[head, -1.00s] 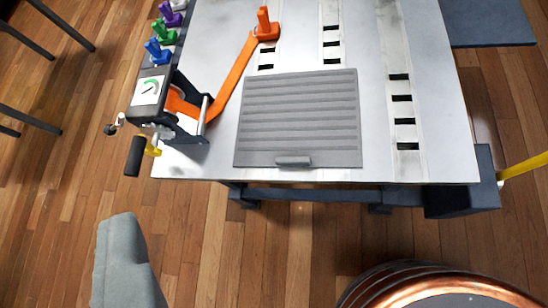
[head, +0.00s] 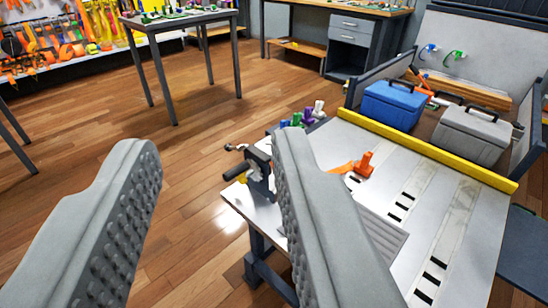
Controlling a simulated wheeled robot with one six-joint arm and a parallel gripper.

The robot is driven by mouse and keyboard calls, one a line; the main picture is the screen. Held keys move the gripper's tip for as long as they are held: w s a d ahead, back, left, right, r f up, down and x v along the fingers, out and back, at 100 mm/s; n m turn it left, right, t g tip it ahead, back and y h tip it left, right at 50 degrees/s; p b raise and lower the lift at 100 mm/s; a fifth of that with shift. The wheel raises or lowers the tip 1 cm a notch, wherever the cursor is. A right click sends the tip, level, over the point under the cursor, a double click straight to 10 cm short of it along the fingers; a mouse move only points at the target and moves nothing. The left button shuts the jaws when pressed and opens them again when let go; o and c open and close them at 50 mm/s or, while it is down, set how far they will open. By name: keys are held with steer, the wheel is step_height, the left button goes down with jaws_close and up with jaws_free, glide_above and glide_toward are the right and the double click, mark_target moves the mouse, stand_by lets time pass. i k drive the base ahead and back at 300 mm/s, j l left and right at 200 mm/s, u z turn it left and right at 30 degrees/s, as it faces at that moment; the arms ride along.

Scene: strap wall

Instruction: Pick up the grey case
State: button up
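The grey case (head: 471,134), with a dark handle on its lid, stands upright on the far end of the workbench at the right, behind a yellow rail. My gripper (head: 218,146) is open and empty, with its two grey studded fingers wide apart in the foreground. It is well to the left of the case and nearer to the camera, not touching it. The lower ends of the fingers run out of the frame.
A blue case (head: 393,104) stands left of the grey case. The yellow rail (head: 425,150) crosses before both. A ratchet with an orange strap (head: 355,167) and a ribbed grey panel (head: 385,236), partly hidden by my finger, lie on the bench. Wooden floor (head: 190,190) is clear at left.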

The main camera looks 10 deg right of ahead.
mark_target(481, 139)
steer(key=k+l+z, duration=0.1)
steer(key=z, duration=2.55)
steer(key=i+l, duration=0.2)
steer(key=l, duration=0.2)
steer(key=i+l, duration=0.25)
steer(key=l, duration=0.15)
steer(key=i+l+z, duration=0.1)
steer(key=l, duration=0.3)
steer(key=i+l, duration=0.35)
steer(key=i+u, duration=0.15)
steer(key=i, duration=0.3)
steer(key=i+l+u, duration=0.2)
steer(key=i, duration=0.2)
steer(key=i+u, duration=0.15)
steer(key=i, duration=0.3)
steer(key=i+l+u, duration=0.2)
steer(key=i, duration=0.2)
steer(key=i+j+u, duration=0.1)
steer(key=i+u, duration=0.25)
steer(key=i, duration=0.2)
steer(key=i+l+u, duration=0.1)
steer(key=i+u, duration=0.25)
steer(key=i, duration=0.2)
steer(key=i+l+u, duration=0.2)
steer(key=i+u, duration=0.2)
steer(key=i, duration=0.15)
steer(key=i+u, duration=0.25)
steer(key=i, duration=0.3)
steer(key=i+u, duration=0.25)
steer(key=i, duration=0.25)
